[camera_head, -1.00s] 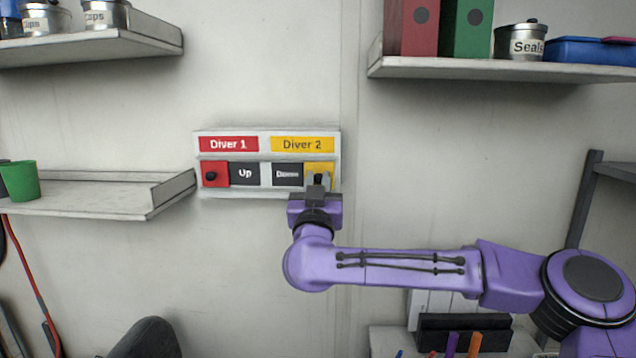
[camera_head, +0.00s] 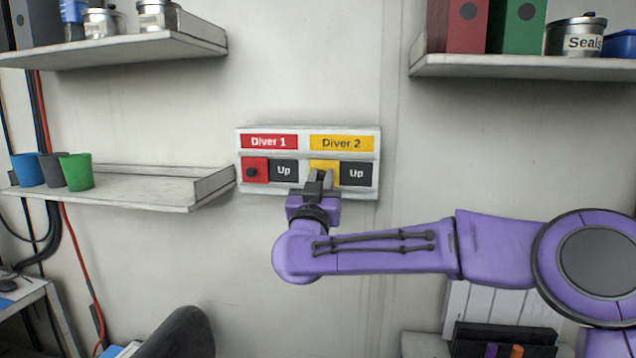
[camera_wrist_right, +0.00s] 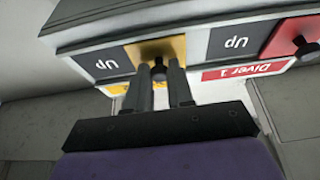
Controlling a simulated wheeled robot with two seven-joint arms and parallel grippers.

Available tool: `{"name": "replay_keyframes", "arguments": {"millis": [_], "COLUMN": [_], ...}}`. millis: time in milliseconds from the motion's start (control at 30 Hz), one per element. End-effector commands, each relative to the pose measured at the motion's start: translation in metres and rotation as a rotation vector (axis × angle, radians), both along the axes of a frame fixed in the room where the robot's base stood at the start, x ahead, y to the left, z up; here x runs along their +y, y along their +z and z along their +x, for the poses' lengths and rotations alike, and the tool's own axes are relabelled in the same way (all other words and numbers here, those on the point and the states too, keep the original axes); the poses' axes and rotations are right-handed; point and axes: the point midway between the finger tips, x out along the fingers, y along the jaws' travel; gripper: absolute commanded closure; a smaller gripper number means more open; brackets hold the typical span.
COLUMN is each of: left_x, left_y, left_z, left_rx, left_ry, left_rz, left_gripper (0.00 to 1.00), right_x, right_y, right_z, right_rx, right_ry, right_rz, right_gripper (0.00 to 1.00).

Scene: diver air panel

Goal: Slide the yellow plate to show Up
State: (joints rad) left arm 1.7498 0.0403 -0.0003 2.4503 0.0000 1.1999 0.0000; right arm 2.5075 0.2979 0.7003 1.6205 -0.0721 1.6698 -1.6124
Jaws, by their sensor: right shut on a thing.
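The yellow plate (camera_head: 322,167) sits at the left of the Diver 2 slot on the wall panel (camera_head: 307,130). The dark Up field (camera_head: 357,174) shows to its right. My right gripper (camera_head: 320,178) is in front of the yellow plate, shut on its dark knob. In the right wrist view, which is upside down, the fingers (camera_wrist_right: 163,82) close around the knob (camera_wrist_right: 158,70) on the yellow plate (camera_wrist_right: 150,48). The red plate (camera_head: 254,170) of Diver 1 is at the left of its slot, with Up beside it. My left gripper is not in view.
A shelf (camera_head: 130,190) with several cups stands left of the panel, its end close to the panel. Shelves with tins (camera_head: 110,48) and binders (camera_head: 530,66) hang above on both sides. Bare wall lies below the panel.

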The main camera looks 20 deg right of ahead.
Motion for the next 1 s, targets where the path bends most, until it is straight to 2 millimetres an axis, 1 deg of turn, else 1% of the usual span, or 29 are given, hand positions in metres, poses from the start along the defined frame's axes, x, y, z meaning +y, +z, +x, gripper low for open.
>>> {"name": "replay_keyframes", "arguments": {"millis": [33,167,200,267,300,567,667,833,1000], "left_x": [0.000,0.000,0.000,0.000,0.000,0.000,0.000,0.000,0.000], "left_y": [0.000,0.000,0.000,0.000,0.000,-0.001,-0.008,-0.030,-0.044], "left_z": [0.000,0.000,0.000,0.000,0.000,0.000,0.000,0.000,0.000], "left_rx": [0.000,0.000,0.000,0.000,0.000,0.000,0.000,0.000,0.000], "left_ry": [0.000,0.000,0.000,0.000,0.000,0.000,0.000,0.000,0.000], "left_rz": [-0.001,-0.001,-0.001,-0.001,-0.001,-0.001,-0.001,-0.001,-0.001], "left_gripper": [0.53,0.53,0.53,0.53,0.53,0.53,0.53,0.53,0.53], "right_x": [0.003,0.003,0.003,0.003,0.003,0.001,0.006,0.025,0.041], "right_y": [-0.003,-0.003,-0.003,-0.003,-0.002,-0.001,-0.006,-0.025,-0.038], "right_z": [0.000,0.000,0.000,0.000,0.000,-0.001,-0.009,-0.041,-0.070], "right_rx": [0.007,0.007,0.007,0.006,0.006,0.002,-0.001,-0.001,0.001], "right_ry": [0.006,0.006,0.006,0.006,0.007,0.004,0.006,0.009,0.008], "right_rz": [-0.003,-0.003,-0.003,-0.003,-0.003,-0.001,-0.003,-0.006,-0.006], "right_gripper": [1.00,1.00,0.75,0.55,0.52,0.52,0.52,0.52,0.52]}}
